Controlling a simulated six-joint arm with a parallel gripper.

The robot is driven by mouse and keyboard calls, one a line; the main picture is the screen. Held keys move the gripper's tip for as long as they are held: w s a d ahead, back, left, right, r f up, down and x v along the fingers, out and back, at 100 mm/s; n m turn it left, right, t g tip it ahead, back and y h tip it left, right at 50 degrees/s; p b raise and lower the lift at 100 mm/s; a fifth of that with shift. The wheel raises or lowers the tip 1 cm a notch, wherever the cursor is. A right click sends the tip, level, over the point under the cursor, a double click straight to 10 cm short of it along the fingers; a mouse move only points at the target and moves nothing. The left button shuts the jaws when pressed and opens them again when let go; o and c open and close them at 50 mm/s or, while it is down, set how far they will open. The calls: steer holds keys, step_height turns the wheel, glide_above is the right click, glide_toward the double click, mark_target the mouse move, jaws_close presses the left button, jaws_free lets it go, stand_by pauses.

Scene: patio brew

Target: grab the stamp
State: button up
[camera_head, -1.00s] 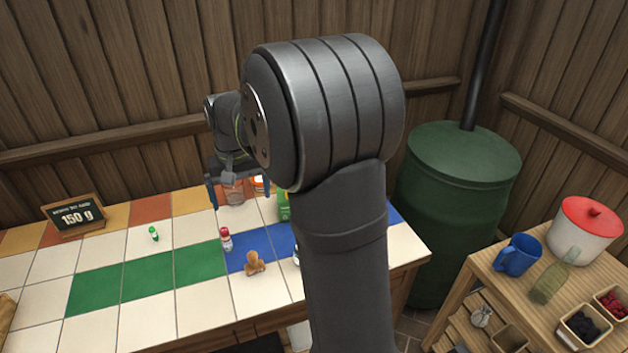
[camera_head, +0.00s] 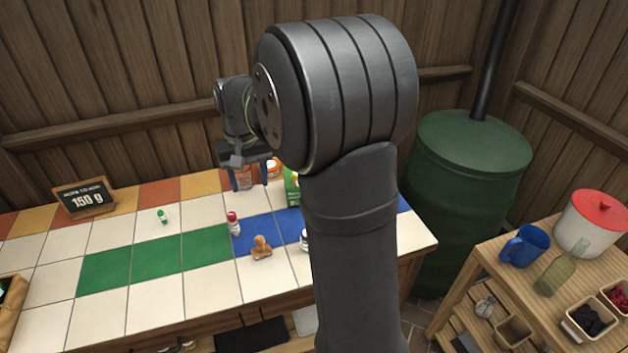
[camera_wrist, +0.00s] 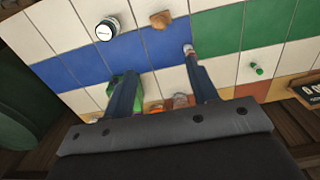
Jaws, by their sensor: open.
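The stamp (camera_head: 261,248) is small, brown and wooden with a rounded handle. It stands on the tiled counter, at the front edge of the blue tiles. In the wrist view the stamp (camera_wrist: 160,20) is at the top, beyond the fingertips. My gripper (camera_head: 250,182) is open and empty over the back of the counter, behind the stamp in the head view. Its two blue fingers (camera_wrist: 161,62) are spread wide in the wrist view, apart from the stamp.
A green-capped item (camera_head: 161,216) is farther left.

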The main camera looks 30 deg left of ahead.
steer(key=n, duration=0.6)
glide_above(258, 238)
step_height(258, 238, down, 5)
step_height(258, 238, down, 18)
steer(key=shift+w+r, duration=0.1)
steer(key=shift+r, duration=0.05)
steer(key=shift+c, duration=0.4)
steer(key=c, duration=1)
